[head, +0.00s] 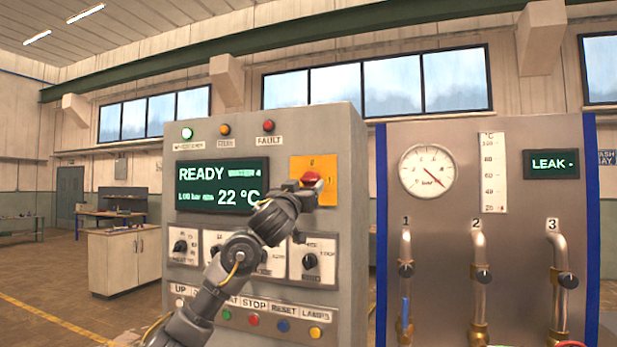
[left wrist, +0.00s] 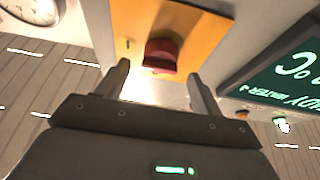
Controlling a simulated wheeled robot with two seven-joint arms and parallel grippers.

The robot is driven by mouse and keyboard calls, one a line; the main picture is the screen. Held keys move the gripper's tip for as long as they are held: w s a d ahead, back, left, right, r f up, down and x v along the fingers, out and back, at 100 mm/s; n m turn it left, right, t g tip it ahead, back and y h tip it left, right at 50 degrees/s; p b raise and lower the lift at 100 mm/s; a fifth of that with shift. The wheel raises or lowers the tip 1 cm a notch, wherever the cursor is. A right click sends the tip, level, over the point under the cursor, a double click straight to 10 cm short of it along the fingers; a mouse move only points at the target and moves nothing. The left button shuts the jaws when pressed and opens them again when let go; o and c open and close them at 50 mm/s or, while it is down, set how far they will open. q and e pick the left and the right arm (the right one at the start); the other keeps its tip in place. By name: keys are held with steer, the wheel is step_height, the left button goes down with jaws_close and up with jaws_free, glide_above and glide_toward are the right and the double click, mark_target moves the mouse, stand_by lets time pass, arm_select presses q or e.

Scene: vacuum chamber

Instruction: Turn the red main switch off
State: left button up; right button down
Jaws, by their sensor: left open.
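The red main switch (head: 312,178) is a red knob on a yellow plate (head: 328,167) at the upper right of the grey control cabinet. My left arm reaches up to it from below, and the left gripper (head: 306,192) is close in front of the plate, partly covering the switch's lower side. In the left wrist view the red switch (left wrist: 161,54) shows just ahead, between the lines of the two fingers of the open left gripper (left wrist: 158,76). A gap shows on both sides of the switch. Whether the fingertips reach past its face is unclear. My right gripper is not in view.
The cabinet carries a green READY display (head: 221,186), dial knobs and a row of coloured push buttons (head: 254,320), partly behind my arm. To the right stands a panel with a gauge (head: 427,170), pipes and valves. Open floor lies at the left.

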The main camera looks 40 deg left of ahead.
mark_target(308, 181)
arm_select(q)
steer(key=shift+p+x, duration=0.55)
steer(key=shift+x, duration=1.2)
